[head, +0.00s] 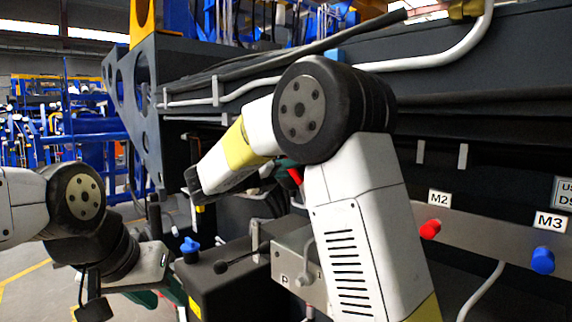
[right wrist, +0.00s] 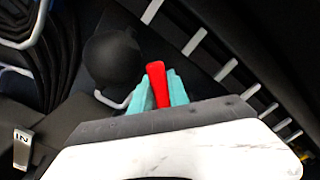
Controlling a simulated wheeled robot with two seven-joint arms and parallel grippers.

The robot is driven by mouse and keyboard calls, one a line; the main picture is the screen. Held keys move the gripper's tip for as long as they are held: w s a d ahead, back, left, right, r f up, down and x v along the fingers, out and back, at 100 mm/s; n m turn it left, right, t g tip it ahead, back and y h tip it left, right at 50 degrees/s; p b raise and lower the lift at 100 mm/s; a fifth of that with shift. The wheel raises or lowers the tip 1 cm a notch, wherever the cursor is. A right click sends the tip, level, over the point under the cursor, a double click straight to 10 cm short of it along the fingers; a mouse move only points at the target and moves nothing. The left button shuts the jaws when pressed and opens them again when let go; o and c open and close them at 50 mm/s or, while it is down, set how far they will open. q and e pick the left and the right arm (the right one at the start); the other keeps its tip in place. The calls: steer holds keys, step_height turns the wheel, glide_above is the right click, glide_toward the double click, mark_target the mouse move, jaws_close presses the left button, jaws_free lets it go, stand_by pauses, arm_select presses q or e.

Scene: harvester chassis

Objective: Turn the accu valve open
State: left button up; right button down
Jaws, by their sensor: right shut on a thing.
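The accu valve's red lever handle (right wrist: 157,82) shows in the right wrist view between the two teal fingers of my right gripper (right wrist: 161,92), which is shut on it. A small part of the red handle (head: 295,175) also shows in the head view beside my right arm. My right gripper is mostly hidden there behind that arm. The valve body is hidden, so I cannot tell the exact valve position. My left gripper (head: 148,298) is low at the left in the head view. Only bits of its teal fingers show, apart from the valve.
A dark round vessel (right wrist: 112,58) lies close to the handle in the right wrist view. A dark tank with a blue cap (head: 189,246) stands below my right forearm. A red knob (head: 430,229) and a blue knob (head: 543,260) stick out at the right. Open floor lies at left.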

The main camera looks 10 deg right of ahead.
steer(key=shift+w+a+f+n, duration=0.3)
steer(key=shift+f+n, duration=0.65)
steer(key=shift+n, duration=0.45)
steer(key=shift+w+a+f+n, duration=0.15)
steer(key=shift+w+f+n, duration=0.1)
steer(key=shift+f+n, duration=0.95)
steer(key=shift+w+a+f+n, duration=0.3)
steer(key=shift+f+n, duration=0.45)
steer(key=shift+n, duration=0.85)
steer(key=c, duration=1.3)
jaws_free()
steer(key=shift+o, duration=0.2)
steer(key=shift+d, duration=0.1)
steer(key=v, duration=0.8)
